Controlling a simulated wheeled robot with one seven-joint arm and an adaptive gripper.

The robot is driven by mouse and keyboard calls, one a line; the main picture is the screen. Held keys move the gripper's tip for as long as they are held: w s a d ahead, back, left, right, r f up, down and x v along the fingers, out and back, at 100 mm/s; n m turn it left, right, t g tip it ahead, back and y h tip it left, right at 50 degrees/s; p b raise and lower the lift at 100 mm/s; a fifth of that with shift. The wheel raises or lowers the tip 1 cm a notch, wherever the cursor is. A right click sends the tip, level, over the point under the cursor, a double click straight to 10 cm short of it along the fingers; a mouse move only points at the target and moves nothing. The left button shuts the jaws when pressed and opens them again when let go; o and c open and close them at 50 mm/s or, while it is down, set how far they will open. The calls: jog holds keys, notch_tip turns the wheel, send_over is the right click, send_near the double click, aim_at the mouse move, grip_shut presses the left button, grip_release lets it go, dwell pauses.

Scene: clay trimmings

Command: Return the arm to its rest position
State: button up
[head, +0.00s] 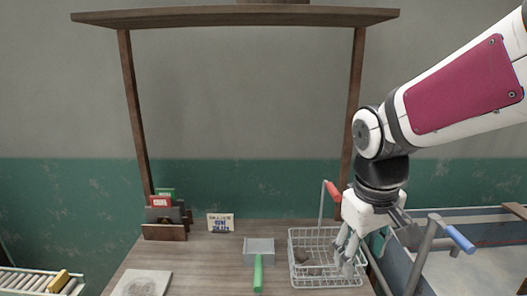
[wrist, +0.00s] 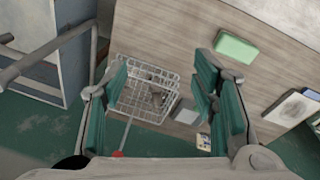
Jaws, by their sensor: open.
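My gripper (head: 348,250) is at the right of the head view, pointing down, with its fingers in front of the right side of the wire basket (head: 293,243). In the wrist view the green-padded fingers (wrist: 160,85) are wide apart, with nothing held between them. The basket (wrist: 130,108) shows between and beyond them, with greyish lumps (wrist: 156,98) inside. My arm comes in from the upper right, bent at the elbow. The exact height of the fingers over the basket is hard to tell.
A wooden table (head: 205,262) has a frame with an overhead shelf (head: 235,17). A cart with a blue-gripped handle (head: 460,239) stands right.

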jog(key=s+d+r+m+t, duration=0.1)
jog(key=s+r+m, duration=0.1)
jog(key=s, duration=0.6)
jog(key=s+r+m+t, duration=0.1)
jog(key=s+r, duration=0.1)
jog(key=s, duration=0.5)
jog(key=shift+s+d+r+m+t+y+p, duration=0.2)
jog(key=shift+s+d+m+t+y+p, duration=0.1)
jog(key=shift+s+d+m+y, duration=0.1)
